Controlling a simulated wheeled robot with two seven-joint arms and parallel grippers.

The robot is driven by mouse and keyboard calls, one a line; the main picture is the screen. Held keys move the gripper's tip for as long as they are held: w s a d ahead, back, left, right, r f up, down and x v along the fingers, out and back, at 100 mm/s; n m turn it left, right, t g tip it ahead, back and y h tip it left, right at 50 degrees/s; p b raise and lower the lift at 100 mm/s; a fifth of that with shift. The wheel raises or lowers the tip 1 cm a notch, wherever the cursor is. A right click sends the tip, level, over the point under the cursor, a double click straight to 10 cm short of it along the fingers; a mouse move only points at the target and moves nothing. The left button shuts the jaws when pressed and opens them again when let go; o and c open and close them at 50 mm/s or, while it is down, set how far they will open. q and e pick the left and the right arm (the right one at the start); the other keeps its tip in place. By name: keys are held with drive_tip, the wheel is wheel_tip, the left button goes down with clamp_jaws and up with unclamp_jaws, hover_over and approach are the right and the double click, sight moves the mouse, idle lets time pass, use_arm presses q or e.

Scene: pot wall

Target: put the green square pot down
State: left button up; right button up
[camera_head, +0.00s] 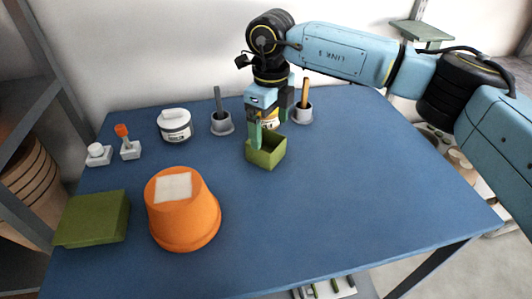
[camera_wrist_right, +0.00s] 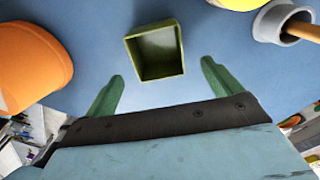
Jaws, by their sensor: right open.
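The gripper holds nothing. My left gripper is not in view.
An overturned orange pot (camera_head: 184,215) and a larger green square box (camera_head: 92,218) stand at left. A white jar (camera_head: 174,126), small white items (camera_head: 98,154) and two grey cups (camera_head: 221,124) line the back. The blue table's (camera_head: 360,190) right side is clear.

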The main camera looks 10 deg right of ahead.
sight(269, 148)
drive_tip(key=shift+a+f+b, duration=0.1)
drive_tip(key=shift+f+b, duration=0.45)
drive_tip(key=shift+f, duration=3)
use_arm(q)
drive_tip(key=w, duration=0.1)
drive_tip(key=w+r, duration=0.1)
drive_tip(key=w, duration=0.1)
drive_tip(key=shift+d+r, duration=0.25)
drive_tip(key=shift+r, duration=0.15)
use_arm(e)
drive_tip(key=c, duration=1.1)
